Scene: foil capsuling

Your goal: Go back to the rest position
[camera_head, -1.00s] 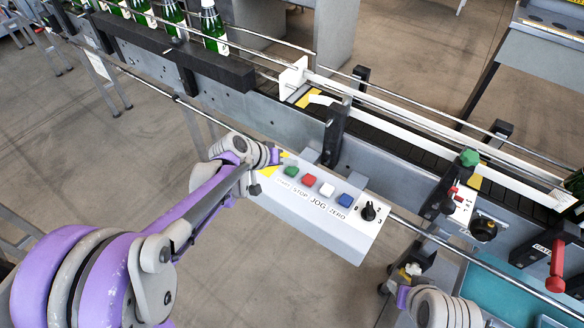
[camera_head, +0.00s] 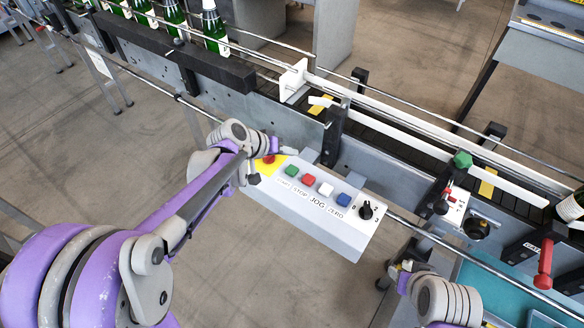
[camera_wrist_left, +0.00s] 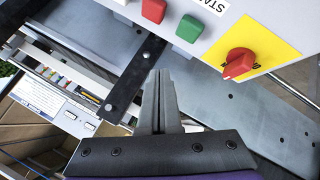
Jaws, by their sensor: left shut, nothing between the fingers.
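The white control box (camera_head: 320,215) has green, red, white and blue buttons, a black selector knob, and a red knob (camera_head: 268,158) on a yellow plate at its left end. In the left wrist view the red knob (camera_wrist_left: 238,63) is at upper right. My left gripper (camera_head: 284,151) is beside the box's left end, partly hidden by its wrist. In its wrist view the gripper (camera_wrist_left: 160,76) is shut and empty, its fingertips apart from the buttons and red knob. My right wrist (camera_head: 450,301) shows at bottom right; its fingers cannot be made out.
The conveyor (camera_head: 400,140) with its metal rails runs diagonally behind the box. Green bottles (camera_head: 214,32) stand on it at upper left, and another bottle (camera_head: 571,206) is at the right edge. A red-handled lever (camera_head: 543,262) sticks out at lower right. The floor at lower middle is open.

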